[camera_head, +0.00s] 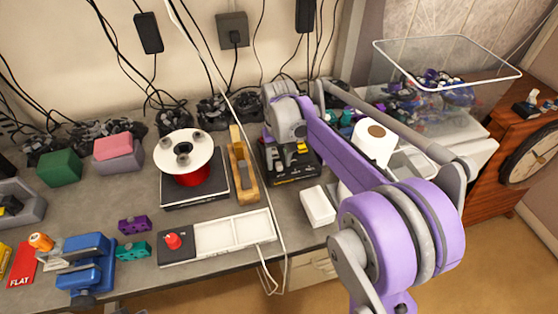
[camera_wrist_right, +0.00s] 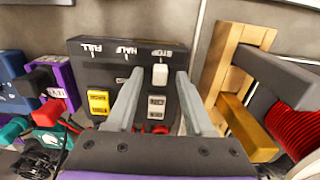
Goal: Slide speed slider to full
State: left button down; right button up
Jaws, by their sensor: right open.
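The black speed control box (camera_head: 290,174) stands on the bench right of the wooden block tool, partly hidden by my right arm. In the right wrist view the box (camera_wrist_right: 105,75) carries the labels FULL, HALF and STOP along one edge. The white slider knob (camera_wrist_right: 160,74) sits by the STOP label. My right gripper (camera_wrist_right: 160,72) is open, with one finger on each side of the knob. I cannot tell whether either finger touches it. In the head view my right wrist hides most of the gripper. My left gripper is not in view.
A wooden tool (camera_head: 243,170) stands close beside the box, with a red spool (camera_head: 190,175) beyond it. A white tray (camera_head: 232,233) lies in front. A white box (camera_head: 318,206) and a white roll (camera_head: 372,143) are to the right. Cables hang at the wall.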

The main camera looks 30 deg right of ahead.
jog(key=shift+f, duration=0.1)
grip_shut()
dwell(1.4)
